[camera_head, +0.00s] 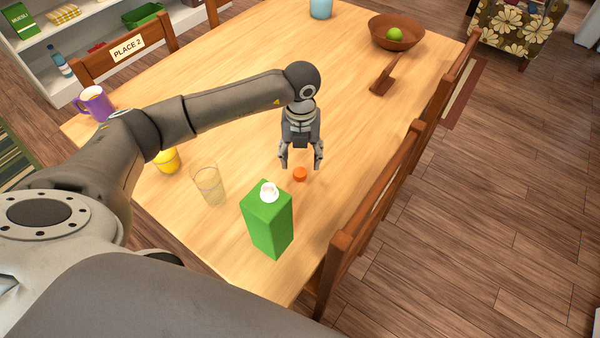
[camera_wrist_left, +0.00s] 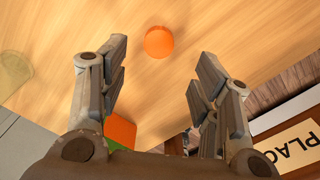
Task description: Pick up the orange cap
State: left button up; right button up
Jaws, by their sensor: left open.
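The small round orange cap (camera_head: 300,174) lies on the wooden table (camera_head: 215,110), behind the green carton. It also shows in the left wrist view (camera_wrist_left: 158,42), beyond the fingers and roughly midway between them. My left gripper (camera_head: 302,166) is open and empty, pointing down, just above and behind the cap. Its fingers are spread apart in the left wrist view (camera_wrist_left: 163,65) and do not touch the cap. My right gripper is not in view.
A green carton (camera_head: 267,222) with a white spout and a clear glass (camera_head: 208,184) stand close by. A wooden bowl (camera_head: 397,36) holds a green fruit. Chairs (camera_head: 375,205) line the right edge.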

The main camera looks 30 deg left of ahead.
aim_at(300, 172)
pick_arm(q)
jog(key=shift+w+a+f+p, duration=0.1)
jog(key=shift+f+p, duration=0.2)
jog(key=shift+f, duration=1.3)
jog(key=shift+a+f+p, duration=0.1)
jog(key=shift+f+p, duration=0.2)
jog(key=shift+f, duration=1.25)
jog(key=shift+c, duration=0.5)
jog(key=c, duration=0.8)
